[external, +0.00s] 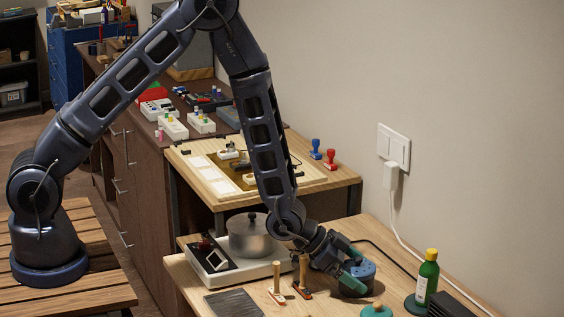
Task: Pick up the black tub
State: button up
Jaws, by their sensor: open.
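A dark round tub (357,286) with a bluish top stands on the light wooden bench at the lower centre-right; it looks like the black tub. My gripper (353,272) reaches down to it from the upper left, with its green-tipped fingers open at the tub's upper part. One finger shows on the near left side and one behind the rim. I cannot tell whether the fingers touch the tub. The tub appears upright on the bench.
A hot plate (212,274) with a metal pot (250,236) stands left of the tub. A green bottle (427,278) stands to the right. A teal-topped item (376,311) lies in front. A cable runs behind.

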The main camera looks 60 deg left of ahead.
jog(key=c, duration=1.9)
jog(key=shift+r, duration=0.1)
